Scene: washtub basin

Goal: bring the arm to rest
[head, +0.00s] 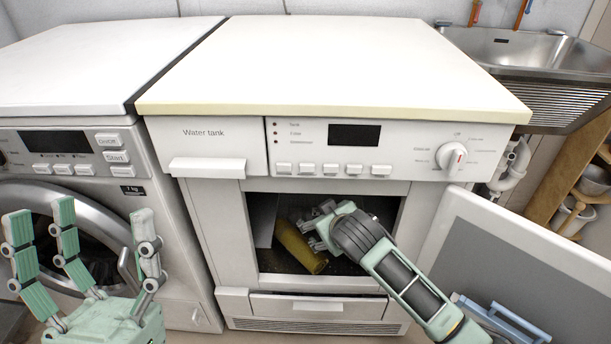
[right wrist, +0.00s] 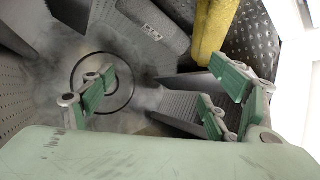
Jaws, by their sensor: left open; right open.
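My right gripper (head: 318,222) reaches into the open front of the dryer (head: 330,100) in the head view. In the right wrist view its fingers (right wrist: 165,95) are spread with nothing between them. My left gripper (head: 82,240) is open and empty, raised at the lower left in front of the washing machine (head: 165,215).
The dryer's door (head: 520,265) hangs open at the right, close to my right arm. A blue-handled object (head: 500,318) is at the lower right. A metal sink (head: 520,50) and a wooden shelf with pots (head: 580,205) stand further right. The white machine tops are clear.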

